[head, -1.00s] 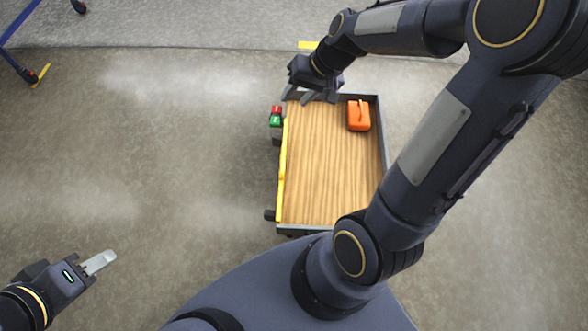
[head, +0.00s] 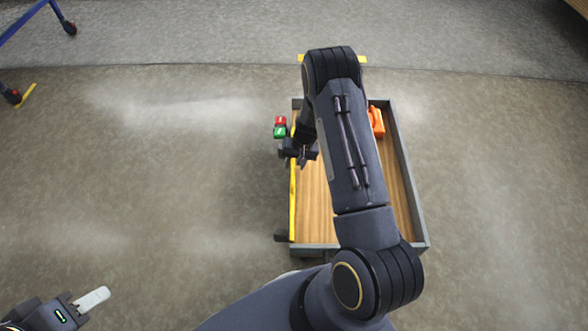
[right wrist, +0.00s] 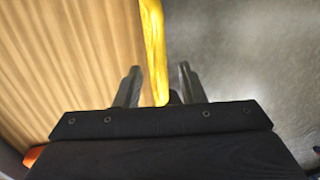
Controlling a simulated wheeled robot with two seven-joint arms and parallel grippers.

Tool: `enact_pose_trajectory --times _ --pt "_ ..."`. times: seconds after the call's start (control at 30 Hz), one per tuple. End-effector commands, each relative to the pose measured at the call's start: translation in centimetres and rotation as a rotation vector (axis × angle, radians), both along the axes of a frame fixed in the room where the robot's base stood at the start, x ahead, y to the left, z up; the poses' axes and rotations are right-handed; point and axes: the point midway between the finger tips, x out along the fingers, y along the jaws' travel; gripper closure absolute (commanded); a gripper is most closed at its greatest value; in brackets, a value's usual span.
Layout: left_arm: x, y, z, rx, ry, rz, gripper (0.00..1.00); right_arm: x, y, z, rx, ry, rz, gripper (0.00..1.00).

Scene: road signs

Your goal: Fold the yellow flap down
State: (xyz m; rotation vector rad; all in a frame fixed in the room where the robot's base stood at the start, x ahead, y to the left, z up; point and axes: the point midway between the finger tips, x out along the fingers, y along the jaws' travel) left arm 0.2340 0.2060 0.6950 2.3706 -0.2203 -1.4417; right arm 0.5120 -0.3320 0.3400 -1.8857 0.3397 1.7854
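The yellow flap (head: 293,205) stands as a thin upright strip along the left side of a wood-floored cart (head: 317,215). In the right wrist view the flap (right wrist: 154,45) runs between the two fingers of my right gripper (right wrist: 159,68). That gripper is open, with one finger on the wood side and one on the floor side, and a gap shows beside the flap. In the head view my right gripper (head: 302,160) is at the flap's far half, partly hidden by my arm. My left gripper (head: 92,299) is at the lower left, away from the cart; its finger gap cannot be made out.
A red and green button box (head: 280,128) is at the cart's left side, close to my right gripper. A blue frame (head: 30,25) stands at the upper left. The floor left of the cart is clear.

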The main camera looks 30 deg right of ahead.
Motion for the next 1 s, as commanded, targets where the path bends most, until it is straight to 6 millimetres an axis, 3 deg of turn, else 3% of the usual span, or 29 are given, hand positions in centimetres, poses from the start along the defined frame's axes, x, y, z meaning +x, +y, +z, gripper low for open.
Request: enact_pose_trajectory --times 0.03,0.2,0.5,0.77,1.0 --pt "0.0 0.0 -0.5 0.000 0.000 0.000 0.64 0.1 0.1 -1.0 0.000 0.000 0.000 0.64" --pt "0.0 0.0 -0.8 0.000 0.000 0.000 0.64 0.3 0.3 -2.2 -0.001 -0.001 0.000 0.64" --pt "0.0 0.0 -0.8 0.000 0.000 0.000 0.64 0.3 0.4 -2.3 0.000 -0.001 0.000 0.64" --pt "0.0 0.0 -0.8 0.000 0.000 0.000 0.64 0.3 0.4 -2.3 0.000 -0.001 0.000 0.98" --pt "0.0 0.0 -0.8 0.000 0.000 0.000 0.64 0.3 0.4 -2.3 0.000 -0.001 0.000 1.00"
